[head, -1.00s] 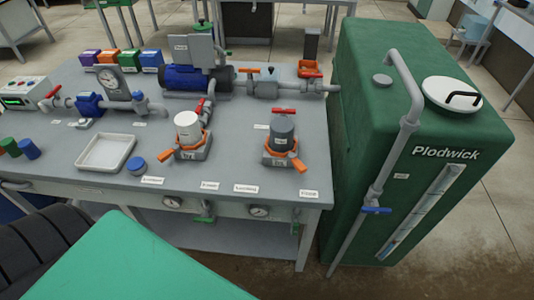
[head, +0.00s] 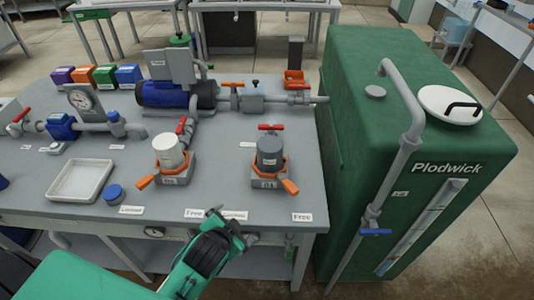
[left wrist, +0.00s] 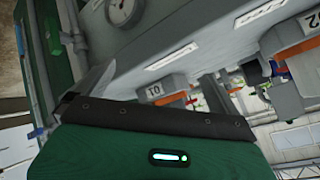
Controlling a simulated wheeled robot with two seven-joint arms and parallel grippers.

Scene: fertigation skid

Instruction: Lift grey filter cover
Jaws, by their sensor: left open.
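The grey filter cover (head: 270,152) is a dark grey cylinder standing upright in a filter housing at the right of the skid bench. An orange ring surrounds its base, with an orange lever (head: 290,187) pointing to the front right. My left gripper (head: 232,225) is open and empty in front of the bench's front edge, to the left of the grey cover and apart from it. In the left wrist view, two housings marked 01 (left wrist: 165,88) and 02 (left wrist: 302,45) show tilted; I cannot tell whether the cover is seen there. My right gripper is not in view.
A white-topped filter (head: 170,152) with an orange lever stands left of the grey one. A white tray (head: 54,192) and blue cap (head: 115,194) lie further left. Labels, including "Free" (head: 302,217), line the front edge. A tall green tank (head: 345,170) stands close on the right.

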